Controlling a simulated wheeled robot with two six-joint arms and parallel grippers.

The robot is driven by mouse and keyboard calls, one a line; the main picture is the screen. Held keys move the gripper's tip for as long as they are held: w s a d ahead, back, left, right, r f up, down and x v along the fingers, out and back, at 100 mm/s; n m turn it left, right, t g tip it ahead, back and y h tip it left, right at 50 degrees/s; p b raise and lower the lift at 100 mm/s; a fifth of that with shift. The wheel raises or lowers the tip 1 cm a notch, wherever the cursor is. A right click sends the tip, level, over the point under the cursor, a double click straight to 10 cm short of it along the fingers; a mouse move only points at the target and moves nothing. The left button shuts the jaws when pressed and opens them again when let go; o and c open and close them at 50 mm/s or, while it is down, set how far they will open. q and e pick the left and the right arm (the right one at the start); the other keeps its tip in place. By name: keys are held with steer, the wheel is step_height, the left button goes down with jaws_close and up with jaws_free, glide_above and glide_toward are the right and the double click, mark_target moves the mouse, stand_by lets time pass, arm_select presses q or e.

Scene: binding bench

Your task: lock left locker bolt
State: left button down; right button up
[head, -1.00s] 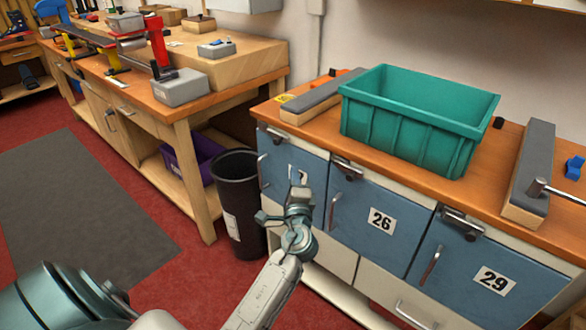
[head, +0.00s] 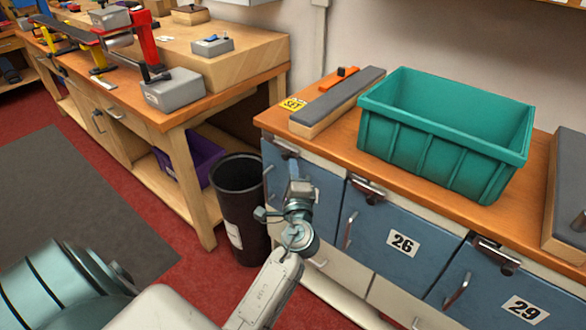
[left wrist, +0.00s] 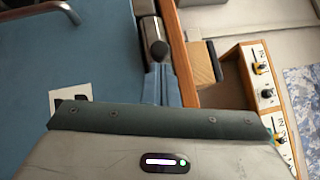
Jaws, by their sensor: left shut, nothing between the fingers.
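The left locker is the blue door (head: 318,188) at the left end of the cabinet. Its bolt (head: 286,148), a metal bar with a dark knob, sits at the door's top edge under the wooden top. In the left wrist view the bolt's metal bar (left wrist: 147,22) and round black knob (left wrist: 157,50) show beside the blue door (left wrist: 95,45). My left gripper (head: 295,172) is shut and empty, in front of this door and just below the bolt in the picture. It hides part of the door. I cannot tell whether the bolt is thrown. My right gripper is not in view.
Locker 26 (head: 395,238) and locker 29 (head: 500,290) are to the right. A green crate (head: 440,150) and a grey-topped block (head: 338,98) stand on the cabinet. A black bin (head: 238,210) stands left of the cabinet.

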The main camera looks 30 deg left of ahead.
mark_target(278, 145)
arm_select(q)
steer(key=a, duration=0.5)
steer(key=shift+w+r, duration=0.1)
steer(key=shift+w, duration=0.15)
stand_by(0.3)
